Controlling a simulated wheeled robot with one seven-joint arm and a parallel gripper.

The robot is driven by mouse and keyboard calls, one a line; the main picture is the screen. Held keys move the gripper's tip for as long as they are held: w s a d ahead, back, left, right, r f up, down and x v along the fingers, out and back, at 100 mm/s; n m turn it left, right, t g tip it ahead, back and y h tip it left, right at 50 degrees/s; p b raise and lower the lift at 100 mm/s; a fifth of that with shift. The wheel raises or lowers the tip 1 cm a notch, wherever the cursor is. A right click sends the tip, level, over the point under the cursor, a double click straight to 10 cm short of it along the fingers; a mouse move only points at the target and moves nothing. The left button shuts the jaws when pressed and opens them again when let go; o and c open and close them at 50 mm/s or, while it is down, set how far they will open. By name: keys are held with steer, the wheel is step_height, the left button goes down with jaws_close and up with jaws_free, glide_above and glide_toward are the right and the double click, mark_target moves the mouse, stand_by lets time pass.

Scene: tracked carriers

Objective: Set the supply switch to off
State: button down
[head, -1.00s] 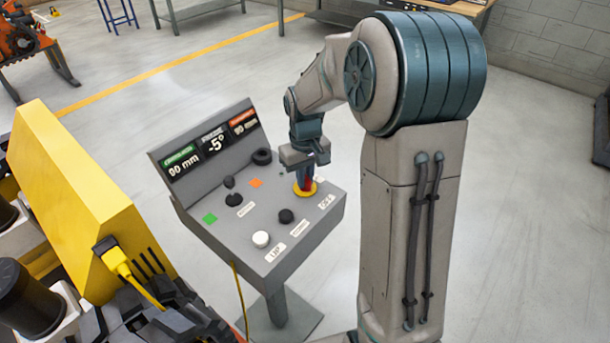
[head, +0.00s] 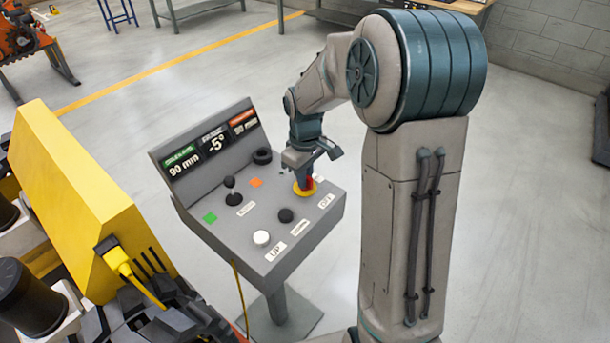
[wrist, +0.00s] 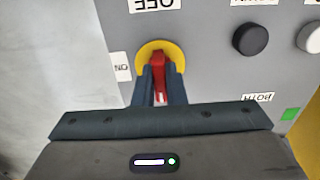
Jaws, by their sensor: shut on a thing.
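The supply switch is a red handle (wrist: 160,62) on a round yellow plate (wrist: 144,50). The yellow plate (head: 299,192) also shows in the head view, at the right side of the grey console. My gripper (wrist: 158,72) is shut on the red handle, with one dark finger on each side of it. It comes down on the switch from above in the head view (head: 304,180). An OFF label (wrist: 152,5) and an ON label (wrist: 122,68) lie beside the plate. The fingers hide part of the handle, so I cannot tell its exact setting.
The console (head: 225,222) also carries black knobs, a white button (head: 261,237), a black lever (head: 232,190) and a display panel. A black button (wrist: 250,38) is near the switch. A yellow machine (head: 85,205) stands at the left. Open floor lies beyond.

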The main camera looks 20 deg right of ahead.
steer(key=shift+w+r, duration=0.15)
steer(key=c, duration=1.5)
jaws_free()
steer(key=shift+a, duration=0.1)
step_height(320, 180, up, 14)
steer(key=shift+f, duration=0.15)
steer(key=s+f+m+t, duration=0.1)
steer(key=s+m, duration=0.1)
steer(key=s, duration=0.5)
steer(key=s+f+m+t, duration=0.1)
steer(key=s+m, duration=0.2)
steer(key=s, duration=0.4)
steer(key=s+f+m+t, duration=0.1)
steer(key=s+f+m, duration=0.1)
steer(key=s, duration=0.5)
steer(key=shift+f, duration=0.1)
